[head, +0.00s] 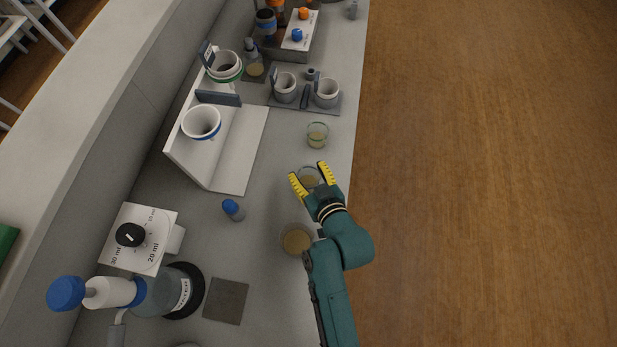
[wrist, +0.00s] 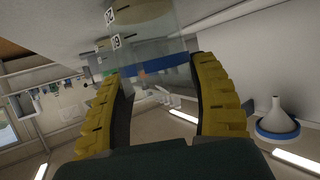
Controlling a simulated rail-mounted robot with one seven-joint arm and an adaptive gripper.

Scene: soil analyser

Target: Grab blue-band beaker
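The blue-band beaker (head: 310,179) is a clear glass with a brownish content, standing near the bench's right edge in the head view. In the wrist view the beaker (wrist: 156,72) shows its blue band and small number labels between my yellow fingers. My gripper (head: 312,178) has one finger on each side of the beaker. In the wrist view my gripper (wrist: 160,68) spans about the width of the band. I cannot tell whether the fingers press on the glass or leave a small gap.
A glass with brown content (head: 297,239) stands close to my arm, and another glass (head: 317,135) stands farther back. A white stand with a funnel (head: 201,123) and a dispenser bottle (head: 160,292) are on the bench's left.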

